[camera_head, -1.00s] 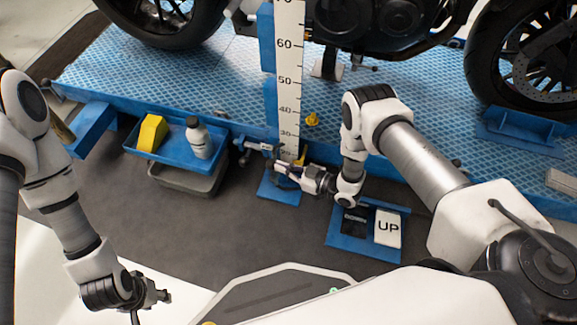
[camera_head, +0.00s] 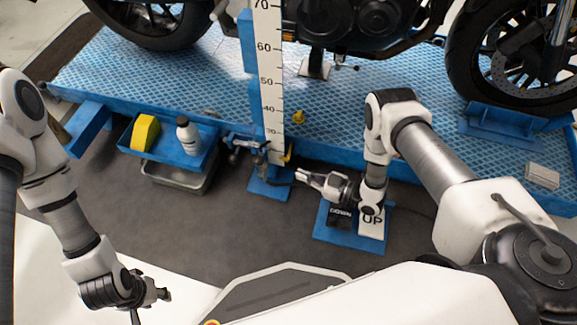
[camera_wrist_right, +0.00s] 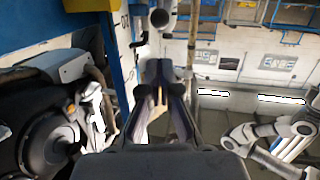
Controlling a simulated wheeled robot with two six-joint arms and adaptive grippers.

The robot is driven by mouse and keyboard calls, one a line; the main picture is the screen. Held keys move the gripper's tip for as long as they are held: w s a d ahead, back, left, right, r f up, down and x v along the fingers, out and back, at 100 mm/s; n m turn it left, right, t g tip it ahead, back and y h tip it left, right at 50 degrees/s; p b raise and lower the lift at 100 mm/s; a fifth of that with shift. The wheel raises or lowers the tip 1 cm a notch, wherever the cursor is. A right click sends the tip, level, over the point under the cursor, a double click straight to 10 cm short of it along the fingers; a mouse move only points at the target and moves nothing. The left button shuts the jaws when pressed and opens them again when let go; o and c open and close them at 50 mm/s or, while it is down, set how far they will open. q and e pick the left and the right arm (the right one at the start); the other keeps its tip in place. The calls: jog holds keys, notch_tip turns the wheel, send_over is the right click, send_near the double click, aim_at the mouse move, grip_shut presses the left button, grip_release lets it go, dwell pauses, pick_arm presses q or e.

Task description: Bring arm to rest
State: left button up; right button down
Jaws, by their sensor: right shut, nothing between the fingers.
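My right arm reaches in from the right in the head view. Its gripper (camera_head: 303,175) points left, just right of the foot of the measuring scale, shut and empty. In the right wrist view the fingers (camera_wrist_right: 160,85) lie together with nothing between them. My right wrist overlaps part of the white UP pad (camera_head: 371,226) in the picture. The black DOWN pad (camera_head: 340,220) is beside it. My left gripper (camera_head: 160,293) hangs low at the left, away from the lift; its small fingers do not show whether they are open.
A blue lift platform (camera_head: 340,115) carries a motorcycle (camera_head: 360,25). The white scale (camera_head: 269,80) stands upright at its front edge. A blue tray (camera_head: 205,155) holds a yellow block (camera_head: 145,132) and a white bottle (camera_head: 188,135). Grey floor (camera_head: 230,235) is clear in front.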

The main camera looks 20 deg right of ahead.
pick_arm(q)
jog(key=shift+r, duration=0.35)
pick_arm(e)
jog(key=shift+v, duration=1.05)
jog(key=shift+r, duration=0.1)
